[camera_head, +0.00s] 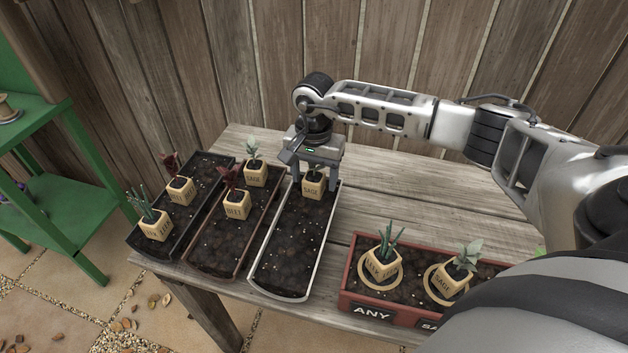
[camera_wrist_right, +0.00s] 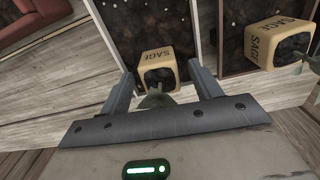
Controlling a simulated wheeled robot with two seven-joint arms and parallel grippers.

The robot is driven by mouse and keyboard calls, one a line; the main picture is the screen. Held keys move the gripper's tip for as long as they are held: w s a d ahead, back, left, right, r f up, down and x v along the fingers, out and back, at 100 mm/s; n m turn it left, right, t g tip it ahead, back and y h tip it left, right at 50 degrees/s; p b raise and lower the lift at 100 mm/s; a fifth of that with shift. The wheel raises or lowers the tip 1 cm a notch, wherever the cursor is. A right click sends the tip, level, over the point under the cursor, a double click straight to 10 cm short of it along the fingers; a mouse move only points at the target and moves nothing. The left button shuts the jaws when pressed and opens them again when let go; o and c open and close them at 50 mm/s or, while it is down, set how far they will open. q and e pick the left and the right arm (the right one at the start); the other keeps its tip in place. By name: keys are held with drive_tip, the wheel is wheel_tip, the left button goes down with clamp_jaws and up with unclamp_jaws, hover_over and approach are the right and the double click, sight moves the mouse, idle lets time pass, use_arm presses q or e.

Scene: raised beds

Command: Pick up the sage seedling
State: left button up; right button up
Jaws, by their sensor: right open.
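A sage seedling in a tan cube pot marked SAGE (camera_head: 313,188) stands at the far end of the white-rimmed trough (camera_head: 281,291). My right gripper (camera_head: 319,172) is over this pot, open, its fingers pointing down. In the right wrist view the pot (camera_wrist_right: 158,58) shows between and just beyond the two fingertips (camera_wrist_right: 162,80), with the leaves near the palm. I cannot tell whether the fingers touch it. A second sage pot (camera_head: 256,174) stands in the brown trough; it also shows in the wrist view (camera_wrist_right: 277,44). A third sage pot (camera_head: 447,281) sits in the red planter (camera_head: 352,290).
Two BEET pots (camera_head: 237,205) (camera_head: 180,191) and a leek-like pot (camera_head: 155,226) stand in the two left troughs. Another leek-like pot (camera_head: 383,266) is in the red planter. Bare table boards (camera_head: 375,205) lie right of the white-rimmed trough. A plank fence (camera_head: 250,60) rises behind.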

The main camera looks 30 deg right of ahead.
drive_tip(key=shift+f, duration=0.4)
drive_tip(key=c, duration=1.1)
drive_tip(key=shift+r, duration=0.15)
